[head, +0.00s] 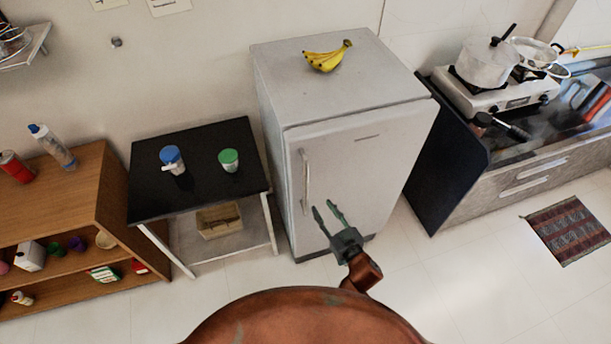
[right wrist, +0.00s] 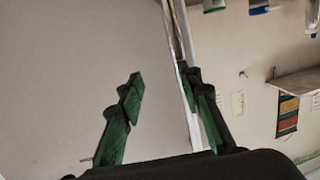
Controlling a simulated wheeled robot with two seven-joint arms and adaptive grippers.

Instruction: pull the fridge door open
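The fridge (head: 365,165) is a white upright box with its door shut in the head view. Its long vertical handle (head: 305,181) is on the left side of the door. My right gripper (head: 326,209) is open and empty, with its fingers pointing up toward the handle's lower end. In the right wrist view, the two green fingers (right wrist: 170,100) are spread apart. A pale vertical strip (right wrist: 186,75) lies near the right finger; I cannot tell whether it is the handle or the door edge. My left gripper is not in view.
Bananas (head: 327,57) lie on the fridge top. A black-topped table (head: 200,195) with two lidded containers stands left of the fridge, beside a wooden shelf (head: 80,210). A counter with a stove (head: 500,95) stands to the right. The floor in front is clear.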

